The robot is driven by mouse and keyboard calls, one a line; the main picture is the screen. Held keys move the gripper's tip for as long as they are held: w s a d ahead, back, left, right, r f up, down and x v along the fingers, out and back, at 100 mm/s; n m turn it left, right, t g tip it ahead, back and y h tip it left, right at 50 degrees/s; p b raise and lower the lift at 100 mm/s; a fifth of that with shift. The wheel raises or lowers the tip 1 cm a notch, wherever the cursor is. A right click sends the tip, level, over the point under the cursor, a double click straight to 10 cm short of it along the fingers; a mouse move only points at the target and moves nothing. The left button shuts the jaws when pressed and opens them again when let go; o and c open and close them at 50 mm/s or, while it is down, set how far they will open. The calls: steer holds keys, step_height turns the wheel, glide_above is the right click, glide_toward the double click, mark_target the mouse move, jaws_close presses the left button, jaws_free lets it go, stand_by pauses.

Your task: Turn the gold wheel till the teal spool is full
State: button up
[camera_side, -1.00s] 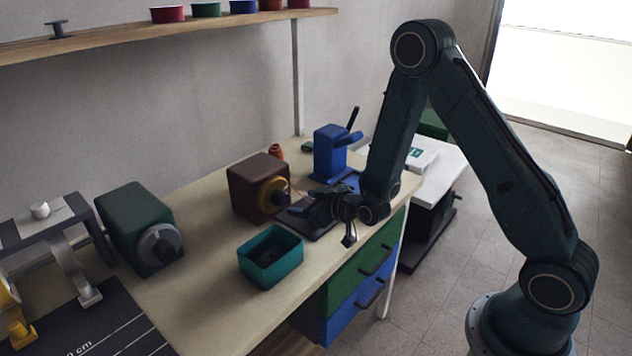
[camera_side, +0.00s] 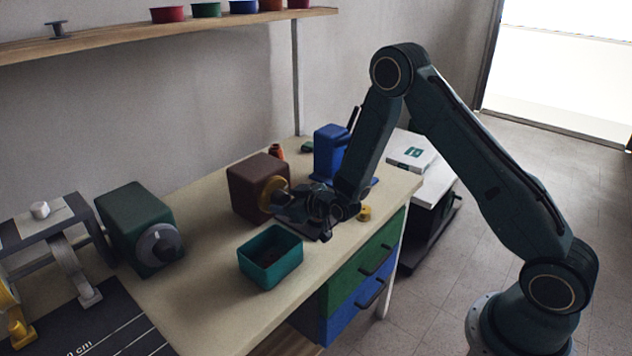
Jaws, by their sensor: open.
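The gold wheel (camera_side: 270,193) is on the right face of a brown box (camera_side: 253,180) on the table. My gripper (camera_side: 284,200) is right at the wheel's front, its fingertips overlapping the wheel's right side in this view. It is open; whether a finger touches the wheel I cannot tell. The teal spool cannot be made out; my gripper and wrist hide much of the area right of the wheel. A small yellow piece (camera_side: 365,213) shows just right of my wrist.
A teal open bin (camera_side: 270,257) stands in front of the brown box. A green box with a grey wheel (camera_side: 140,228) is at left. A blue device (camera_side: 330,152) stands behind my wrist. Bare table (camera_side: 205,295) lies at front left. A shelf (camera_side: 150,35) with several spools hangs above.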

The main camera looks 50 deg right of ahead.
steer(key=c, duration=1)
steer(key=shift+o, duration=0.2)
steer(key=shift+d+m+y, duration=0.1)
steer(key=shift+m+y, duration=0.2)
steer(key=shift+m, duration=0.2)
steer(key=shift+m+y, duration=0.3)
steer(key=shift+m, duration=0.2)
steer(key=shift+d+m+y, duration=0.1)
steer(key=shift+m+y, duration=0.8)
steer(key=shift+m, duration=0.2)
steer(key=o, duration=1)
steer(key=shift+c, duration=0.2)
